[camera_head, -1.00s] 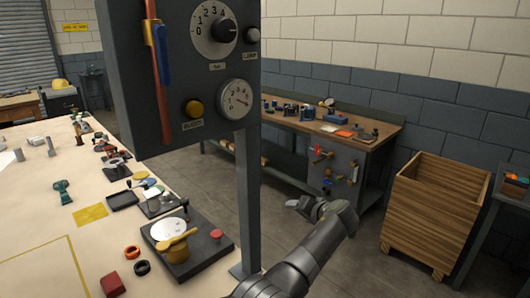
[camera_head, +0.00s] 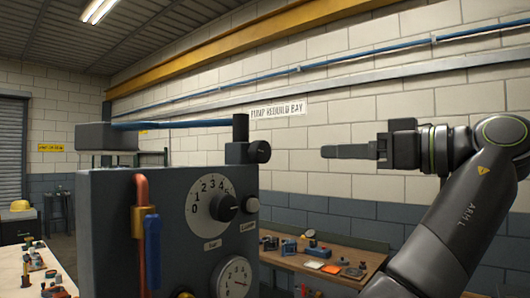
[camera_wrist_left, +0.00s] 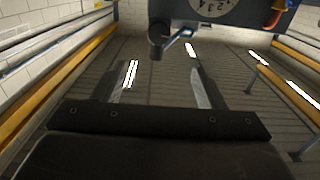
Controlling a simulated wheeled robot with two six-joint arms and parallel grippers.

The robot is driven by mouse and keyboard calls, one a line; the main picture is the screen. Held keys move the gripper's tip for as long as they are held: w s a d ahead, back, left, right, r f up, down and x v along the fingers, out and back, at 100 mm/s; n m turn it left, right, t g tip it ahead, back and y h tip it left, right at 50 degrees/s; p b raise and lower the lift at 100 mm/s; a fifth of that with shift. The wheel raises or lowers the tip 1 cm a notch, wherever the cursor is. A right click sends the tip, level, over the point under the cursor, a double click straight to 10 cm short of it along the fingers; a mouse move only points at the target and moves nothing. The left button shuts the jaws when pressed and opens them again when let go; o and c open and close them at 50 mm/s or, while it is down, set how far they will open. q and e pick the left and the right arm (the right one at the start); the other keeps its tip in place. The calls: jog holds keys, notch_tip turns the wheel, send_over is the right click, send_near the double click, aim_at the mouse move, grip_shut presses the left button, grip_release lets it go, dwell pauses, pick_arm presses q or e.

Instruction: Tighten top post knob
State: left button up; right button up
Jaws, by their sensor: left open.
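The dark top post knob (camera_head: 260,151) sticks out to the right from a short post (camera_head: 240,130) on top of the grey panel box (camera_head: 110,215). My left gripper (camera_head: 328,152) is at about the knob's height, to its right, with a visible gap between them. It is seen edge-on there. In the left wrist view, the two fingers of my left gripper (camera_wrist_left: 166,78) stand apart with nothing between them. The dark knob (camera_wrist_left: 156,40) shows beyond the fingertips, close to the line between them. My right gripper is in neither view.
A blue bar (camera_head: 170,123) runs left from the post to a dark block (camera_head: 107,137). A dial (camera_head: 212,198), a gauge (camera_head: 234,279) and a blue-handled lever (camera_head: 152,250) are on the panel face. A workbench (camera_head: 325,264) stands behind.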

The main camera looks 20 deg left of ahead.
aim_at(265, 154)
pick_arm(q)
jog(key=p+x, duration=0.5)
jog(key=x, duration=1.1)
jog(key=shift+w+a+p, duration=0.1)
jog(key=shift+w+p, duration=0.05)
jog(key=shift+p, duration=0.25)
jog(key=shift+w+a+f, duration=0.1)
jog(key=shift+a, duration=0.25)
jog(key=shift+d, duration=0.1)
jog(key=shift+c, duration=0.4)
jog(key=c, duration=0.9)
